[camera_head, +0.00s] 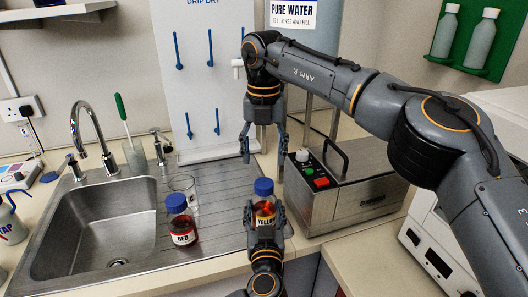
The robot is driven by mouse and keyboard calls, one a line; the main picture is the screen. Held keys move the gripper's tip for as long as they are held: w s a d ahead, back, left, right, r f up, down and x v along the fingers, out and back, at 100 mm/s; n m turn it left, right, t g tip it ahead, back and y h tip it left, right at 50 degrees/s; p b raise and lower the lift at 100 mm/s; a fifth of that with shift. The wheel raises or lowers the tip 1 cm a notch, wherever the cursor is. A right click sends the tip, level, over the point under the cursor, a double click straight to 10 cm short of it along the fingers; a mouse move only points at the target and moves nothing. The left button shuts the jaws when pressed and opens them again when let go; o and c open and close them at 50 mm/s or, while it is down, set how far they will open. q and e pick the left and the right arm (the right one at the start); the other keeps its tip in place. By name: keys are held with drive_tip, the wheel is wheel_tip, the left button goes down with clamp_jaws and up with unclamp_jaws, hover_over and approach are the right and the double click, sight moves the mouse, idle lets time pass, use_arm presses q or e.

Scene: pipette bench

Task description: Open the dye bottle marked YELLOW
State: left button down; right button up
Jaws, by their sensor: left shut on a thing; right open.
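The dye bottle marked YELLOW (265,221) stands upright at the right end of the draining board, with its blue cap (264,187) on. My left gripper (264,214) is shut on the bottle's body from the front, and its fingers hide parts of the sides. My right gripper (263,158) is open, pointing down, above and a little behind the blue cap. It is apart from the cap and has nothing between its fingers.
The RED bottle (184,237) with a blue cap stands close on the left. A clear glass (184,186) is behind it. A steel water bath (362,197) stands to the right. The sink (88,246) is at the left.

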sight(264, 183)
drive_tip(key=shift+f, duration=3.95)
drive_tip(key=c, duration=1.2)
drive_tip(key=n, duration=0.9)
drive_tip(key=shift+n, duration=0.3)
drive_tip(key=shift+r, duration=0.2)
drive_tip(key=shift+r, duration=0.9)
drive_tip(key=shift+r, duration=0.1)
